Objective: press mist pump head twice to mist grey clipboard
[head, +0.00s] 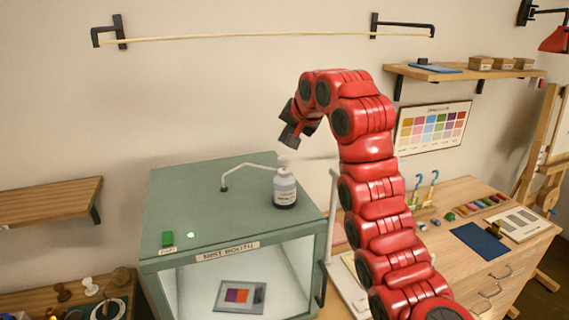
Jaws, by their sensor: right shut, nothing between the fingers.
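The mist bottle (285,191) stands upright on top of the green-grey mist booth (180,205). Its pale pump head (283,162) is on top, and a white tube runs from near it to the left into the booth's roof. The grey clipboard (260,297), with a purple and orange swatch sheet, lies inside the lit booth. My right gripper (288,139) is shut and empty, pointing down just above the pump head. I cannot tell whether it touches the head. My left gripper is out of view.
A wooden desk (455,197) on the right holds a blue sheet (478,241). A rod (265,36) hangs on the wall above.

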